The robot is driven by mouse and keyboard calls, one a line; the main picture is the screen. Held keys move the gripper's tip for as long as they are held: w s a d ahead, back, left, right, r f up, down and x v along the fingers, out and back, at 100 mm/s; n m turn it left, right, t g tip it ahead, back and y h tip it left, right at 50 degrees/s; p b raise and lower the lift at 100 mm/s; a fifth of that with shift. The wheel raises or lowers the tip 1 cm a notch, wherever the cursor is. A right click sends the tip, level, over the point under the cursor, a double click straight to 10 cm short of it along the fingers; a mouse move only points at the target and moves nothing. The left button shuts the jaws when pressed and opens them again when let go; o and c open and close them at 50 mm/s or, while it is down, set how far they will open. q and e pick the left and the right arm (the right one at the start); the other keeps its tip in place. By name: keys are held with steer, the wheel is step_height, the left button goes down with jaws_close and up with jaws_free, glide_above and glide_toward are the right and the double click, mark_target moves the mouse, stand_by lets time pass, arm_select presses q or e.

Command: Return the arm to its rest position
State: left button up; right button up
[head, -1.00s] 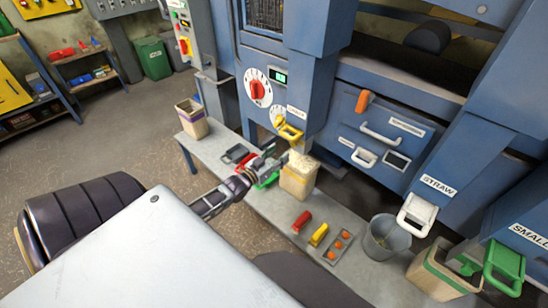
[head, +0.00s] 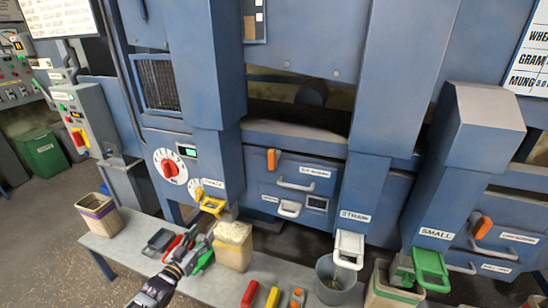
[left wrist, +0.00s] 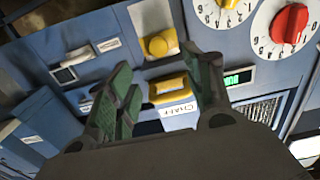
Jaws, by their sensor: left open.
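My left gripper (head: 203,241) is over the grey bench in the head view, just left of a cream bucket (head: 234,246) that looks full of pale material. Its forearm comes up from the bottom edge. In the left wrist view its two fingers (left wrist: 163,92) are spread apart, with nothing between them. Beyond them are a yellow handle (left wrist: 171,90) and a label on the blue machine. The gripper looks empty. My right gripper is not in view.
The bench (head: 117,245) also bears a bin with a purple band (head: 97,214), a dark tray (head: 158,241), red (head: 250,293) and yellow (head: 272,297) blocks, and a grey bucket (head: 338,281). The blue machine (head: 290,165) stands close behind. Open floor lies at left.

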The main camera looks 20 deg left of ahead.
arm_select(q)
steer(key=s+f+g+y, duration=0.1)
steer(key=s+f+g, duration=0.25)
steer(key=f, duration=0.75)
steer(key=s+f+g, duration=0.2)
steer(key=s+f, duration=0.3)
steer(key=f, duration=0.6)
steer(key=s+f+g+y, duration=0.15)
steer(key=s+f, duration=0.35)
steer(key=f, duration=0.6)
steer(key=s+d+f+g, duration=0.3)
steer(key=s+f, duration=0.4)
steer(key=s, duration=0.3)
steer(key=s+d+f+m+g, duration=0.1)
steer(key=s+d+f+g, duration=0.1)
steer(key=s+f, duration=0.4)
steer(key=s+d+f+g, duration=0.3)
steer(key=s+f, duration=0.4)
steer(key=s, duration=0.7)
steer(key=shift+s+d+f+m+g+p, duration=0.3)
steer(key=shift+m+g+p, duration=0.1)
steer(key=shift+g, duration=0.4)
steer(key=shift+h, duration=0.25)
